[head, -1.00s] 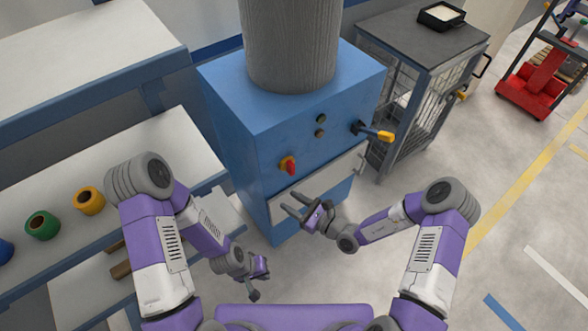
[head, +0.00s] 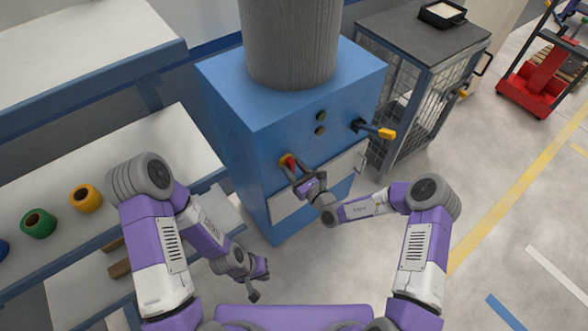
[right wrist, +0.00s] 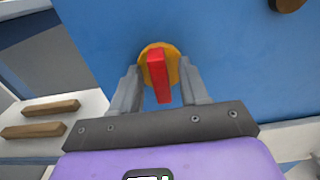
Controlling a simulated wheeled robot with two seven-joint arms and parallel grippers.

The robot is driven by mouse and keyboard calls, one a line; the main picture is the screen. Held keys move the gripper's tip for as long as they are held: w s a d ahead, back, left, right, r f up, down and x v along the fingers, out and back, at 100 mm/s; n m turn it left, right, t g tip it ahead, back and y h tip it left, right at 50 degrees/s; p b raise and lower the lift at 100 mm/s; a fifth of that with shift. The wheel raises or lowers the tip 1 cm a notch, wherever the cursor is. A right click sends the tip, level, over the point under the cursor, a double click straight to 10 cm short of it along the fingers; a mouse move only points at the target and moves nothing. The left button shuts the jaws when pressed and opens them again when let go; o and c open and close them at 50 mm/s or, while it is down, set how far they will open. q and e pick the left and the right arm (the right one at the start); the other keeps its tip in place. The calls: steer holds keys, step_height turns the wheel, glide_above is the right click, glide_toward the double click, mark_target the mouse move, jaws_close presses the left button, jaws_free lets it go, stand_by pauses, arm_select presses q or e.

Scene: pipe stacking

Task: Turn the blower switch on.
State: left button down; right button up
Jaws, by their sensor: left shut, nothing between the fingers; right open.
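The blower switch (head: 287,161), a red handle on a yellow round base, is on the front of the blue cabinet (head: 238,125). It also shows in the right wrist view (right wrist: 158,72), with its red handle pointing down toward the camera. My right gripper (head: 295,170) is open at the switch. In the right wrist view its two fingers (right wrist: 160,84) stand on either side of the red handle, with gaps between handle and fingers. My left gripper (head: 262,284) is shut and empty, low in front of the cabinet and away from it.
A black lever with a yellow grip (head: 384,133) sticks out at the cabinet's right. Two small round buttons (head: 320,123) are between it and the switch. A wire cage cart (head: 425,75) stands to the right. Shelves with coloured spools (head: 86,198) are at the left.

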steer(key=shift+c, duration=0.3)
jaws_close()
